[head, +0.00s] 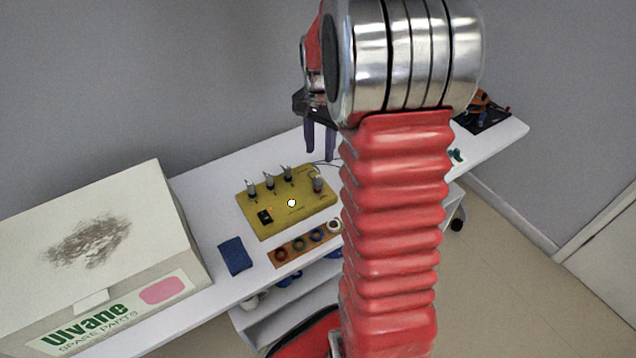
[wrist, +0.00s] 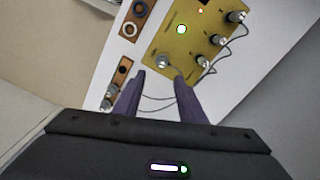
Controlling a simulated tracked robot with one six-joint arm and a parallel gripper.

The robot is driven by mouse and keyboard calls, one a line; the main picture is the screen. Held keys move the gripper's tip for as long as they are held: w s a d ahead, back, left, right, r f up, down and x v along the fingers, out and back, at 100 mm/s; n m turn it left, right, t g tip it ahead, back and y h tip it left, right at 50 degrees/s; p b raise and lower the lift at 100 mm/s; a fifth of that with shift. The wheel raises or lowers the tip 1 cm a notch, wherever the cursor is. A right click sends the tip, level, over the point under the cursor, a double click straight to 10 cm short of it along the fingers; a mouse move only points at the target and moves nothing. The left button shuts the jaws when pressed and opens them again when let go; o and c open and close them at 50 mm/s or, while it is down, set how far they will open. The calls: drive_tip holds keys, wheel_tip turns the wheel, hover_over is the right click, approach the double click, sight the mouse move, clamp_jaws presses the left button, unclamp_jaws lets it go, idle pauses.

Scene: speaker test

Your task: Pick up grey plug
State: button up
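A yellow box (head: 270,222) on the white table carries several grey plugs standing in a row along its far edge, one (head: 269,181) in the middle, and another grey plug (head: 318,184) near its right corner. In the wrist view that corner plug (wrist: 162,62) sits just beyond the gap between my fingers, with a thin cable beside it. Grey pieces (wrist: 113,90) also stand on a small brown block left of my fingers; the arm hides them in the head view. My gripper (wrist: 160,84) is open and empty; its purple fingers (head: 320,140) hang above the table behind the box.
A brown strip (head: 297,251) with coloured rings lies before the yellow box. Dark cables (wrist: 160,104) lie under my fingers. A dark mat with an orange object (head: 484,110) is at the far right.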

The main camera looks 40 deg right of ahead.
sight(318, 176)
wheel_tip(318, 176, down, 7)
drive_tip(key=shift+f, duration=0.1)
idle(0.3)
drive_tip(key=shift+w+a+f, duration=0.1)
drive_tip(key=shift+f, duration=1.2)
drive_tip(key=shift+w+f, duration=0.1)
drive_tip(key=shift+f, duration=1.15)
drive_tip(key=shift+c, duration=0.6)
clamp_jaws()
drive_tip(key=shift+r, duration=0.15)
wheel_tip(318, 176, up, 10)
drive_tip(key=shift+f, duration=0.1)
